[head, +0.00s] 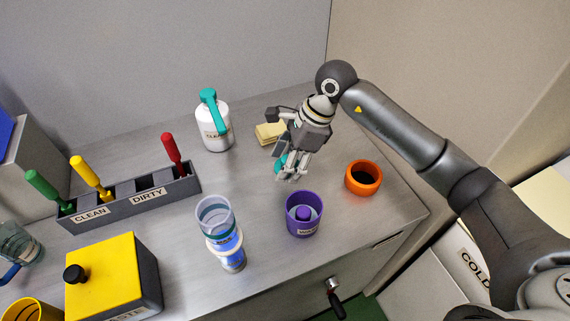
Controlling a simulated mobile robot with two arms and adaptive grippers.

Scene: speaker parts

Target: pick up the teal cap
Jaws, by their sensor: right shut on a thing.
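The teal cap (279,164) is between the fingers of my right gripper (287,172), near the back right of the grey bench. The fingers hide most of the cap. My right gripper is shut on it, pointing down. I cannot tell whether the cap is clear of the bench top. My left gripper is not in view.
A purple cup (304,222) and an orange ring-shaped pot (363,178) stand near my right gripper. A yellow sponge (269,133) and a white bottle with a teal top (214,127) are behind. A tool rack (128,199) and a yellow-lidded box (103,270) stand left.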

